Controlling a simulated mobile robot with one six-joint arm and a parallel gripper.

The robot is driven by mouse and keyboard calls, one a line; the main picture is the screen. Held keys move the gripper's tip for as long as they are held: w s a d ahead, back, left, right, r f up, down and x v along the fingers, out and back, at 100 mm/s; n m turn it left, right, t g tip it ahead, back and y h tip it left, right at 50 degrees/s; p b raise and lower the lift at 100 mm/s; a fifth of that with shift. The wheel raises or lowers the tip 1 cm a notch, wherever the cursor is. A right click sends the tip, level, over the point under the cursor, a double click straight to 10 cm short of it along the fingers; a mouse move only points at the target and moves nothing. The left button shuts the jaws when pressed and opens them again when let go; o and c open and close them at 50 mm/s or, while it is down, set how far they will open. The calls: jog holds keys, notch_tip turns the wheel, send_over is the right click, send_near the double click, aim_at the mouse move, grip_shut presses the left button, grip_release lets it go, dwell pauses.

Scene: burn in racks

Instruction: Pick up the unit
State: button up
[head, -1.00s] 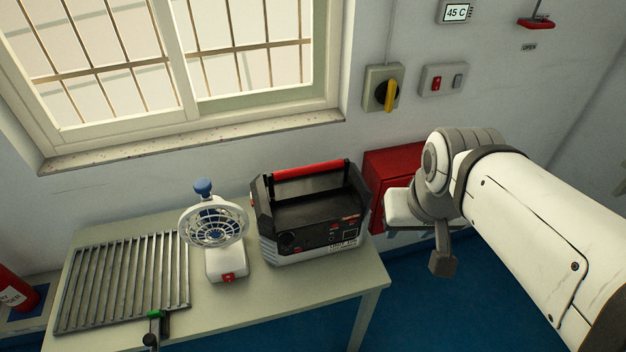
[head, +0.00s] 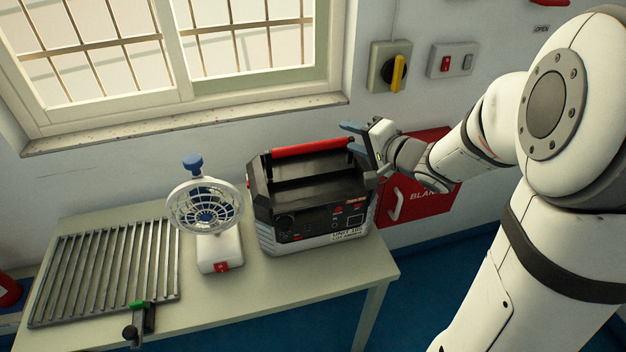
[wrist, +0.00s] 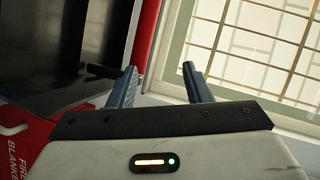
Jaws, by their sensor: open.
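The unit (head: 318,222) is a black and grey box with a red top handle (head: 312,146). It stands on the right part of the table. My gripper (head: 352,136) is at the right end of the handle, near the unit's back right corner. In the wrist view my gripper (wrist: 160,82) shows two blue-grey fingers spread apart with nothing between them. The unit's dark body (wrist: 60,45) fills the upper left of that view. The red handle (wrist: 147,38) runs up beside the left finger; I cannot tell whether they touch.
A small white fan (head: 205,212) stands left of the unit. A slatted metal rack (head: 105,270) with a green-tipped clamp (head: 138,320) lies at the table's left. A red fire blanket box (head: 425,190) is on the wall behind my wrist. The window sill (head: 190,123) is behind the table.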

aim_at(315, 146)
jog(key=a+g+y, duration=0.1)
jog(key=s+a+f+y, duration=0.1)
jog(key=y, duration=0.1)
jog(key=s+a+f+g+y+b, duration=0.1)
jog(key=shift+s+a+f+m+g, duration=0.1)
jog(key=shift+a+f+m+g, duration=0.2)
jog(key=shift+a, duration=0.1)
jog(key=x, duration=0.7)
jog(key=shift+s+f, duration=0.1)
jog(key=shift+c, duration=0.3)
grip_shut()
dwell(0.5)
jog(key=shift+r, duration=0.3)
